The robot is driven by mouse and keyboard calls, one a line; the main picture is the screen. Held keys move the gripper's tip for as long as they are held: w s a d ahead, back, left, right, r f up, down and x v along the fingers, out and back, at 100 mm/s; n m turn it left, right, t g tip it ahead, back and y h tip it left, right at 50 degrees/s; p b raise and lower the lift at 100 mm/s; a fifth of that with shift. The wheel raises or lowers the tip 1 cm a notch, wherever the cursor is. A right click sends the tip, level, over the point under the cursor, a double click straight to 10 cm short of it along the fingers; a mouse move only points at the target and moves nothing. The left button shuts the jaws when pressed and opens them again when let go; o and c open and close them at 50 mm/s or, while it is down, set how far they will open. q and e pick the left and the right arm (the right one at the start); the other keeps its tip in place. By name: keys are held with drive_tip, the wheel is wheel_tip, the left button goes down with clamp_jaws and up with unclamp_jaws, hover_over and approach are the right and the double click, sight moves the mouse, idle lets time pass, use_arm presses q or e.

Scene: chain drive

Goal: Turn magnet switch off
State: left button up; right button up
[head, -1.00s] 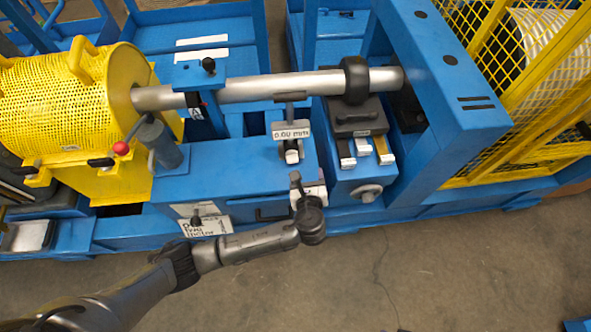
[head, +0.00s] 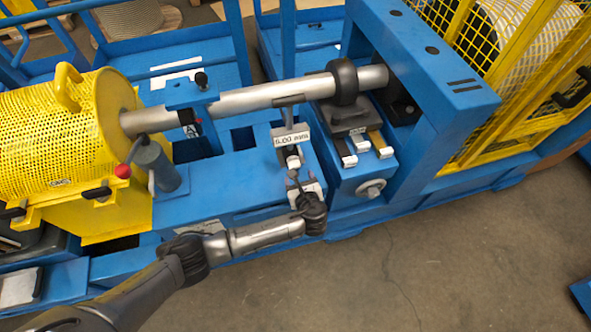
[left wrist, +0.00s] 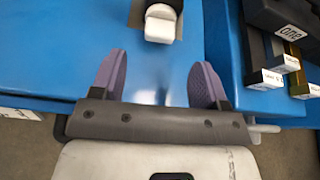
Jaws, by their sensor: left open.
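A dial gauge with a "0.00 mm" display (head: 290,138) stands below the grey shaft in the head view. Its dark magnet base with a white front part (head: 293,161) sits on the blue frame. The white part also shows at the top of the left wrist view (left wrist: 160,29). It is too small to tell the switch's position. My left gripper (head: 298,178) is just in front of the base. In the left wrist view its two purple fingers (left wrist: 158,78) are spread, with only blue surface between them. The white part lies beyond the fingertips, not touched. My right gripper is not in view.
The grey shaft (head: 255,98) with a black collar (head: 343,82) runs above the gauge. A dark block with white and yellow tabs (head: 360,142) stands to the right. A yellow mesh guard (head: 50,135) and a red-knobbed lever (head: 124,171) are left. Floor in front is clear.

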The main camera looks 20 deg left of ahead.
sight(295, 167)
use_arm(q)
drive_tip(key=b+x, duration=0.2)
drive_tip(key=x, duration=0.3)
drive_tip(key=shift+w+f, duration=0.15)
drive_tip(key=shift+w, duration=0.05)
drive_tip(key=shift+x, duration=0.8)
drive_tip(key=shift+a, duration=0.1)
drive_tip(key=c, duration=0.9)
drive_tip(key=shift+n+h+p, duration=0.3)
drive_tip(key=shift+n+p, duration=0.05)
drive_tip(key=shift+n, duration=0.15)
drive_tip(key=o, duration=0.9)
